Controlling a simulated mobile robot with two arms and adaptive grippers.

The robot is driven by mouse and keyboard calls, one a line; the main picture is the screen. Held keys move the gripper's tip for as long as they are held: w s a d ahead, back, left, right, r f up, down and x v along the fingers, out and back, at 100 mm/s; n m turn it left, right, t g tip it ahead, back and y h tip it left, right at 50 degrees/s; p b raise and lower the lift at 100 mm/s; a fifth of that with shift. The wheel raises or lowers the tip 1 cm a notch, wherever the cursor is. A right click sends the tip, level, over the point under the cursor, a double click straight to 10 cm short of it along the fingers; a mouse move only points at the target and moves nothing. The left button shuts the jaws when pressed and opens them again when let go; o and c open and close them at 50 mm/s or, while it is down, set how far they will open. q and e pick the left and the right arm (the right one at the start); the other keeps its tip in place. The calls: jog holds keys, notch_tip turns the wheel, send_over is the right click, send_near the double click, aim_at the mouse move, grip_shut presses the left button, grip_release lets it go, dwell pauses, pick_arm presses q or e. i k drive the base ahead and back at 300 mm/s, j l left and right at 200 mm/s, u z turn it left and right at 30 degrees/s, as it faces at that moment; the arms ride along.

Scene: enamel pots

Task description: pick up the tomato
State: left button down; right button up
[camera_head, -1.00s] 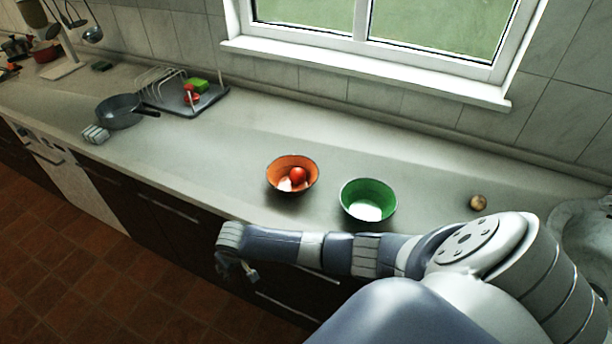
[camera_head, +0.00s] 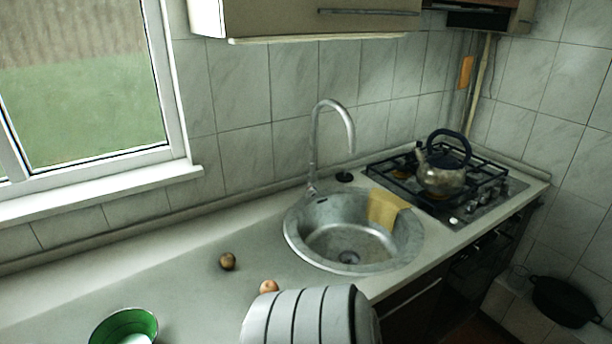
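No clearly red tomato shows in the head view now. A small round orange-pink item (camera_head: 268,287) lies on the counter just behind my arm, which may hide part of it; I cannot tell what it is. A brown round vegetable (camera_head: 228,261), like an onion or potato, lies to its left. A green bowl (camera_head: 124,327) with a pale inside bottom is cut off at the lower left edge. A grey and white part of my arm covers the bottom middle. Neither gripper is in view.
A round metal sink (camera_head: 300,247) with a tall tap (camera_head: 316,150) and a yellow cloth (camera_head: 386,207) on its rim is right of centre. A kettle (camera_head: 441,177) stands on the gas hob (camera_head: 487,198). A dark pot (camera_head: 564,301) is at the lower right. The counter left of the sink is mostly clear.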

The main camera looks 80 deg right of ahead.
aim_at(270, 286)
jog(key=z, duration=1.85)
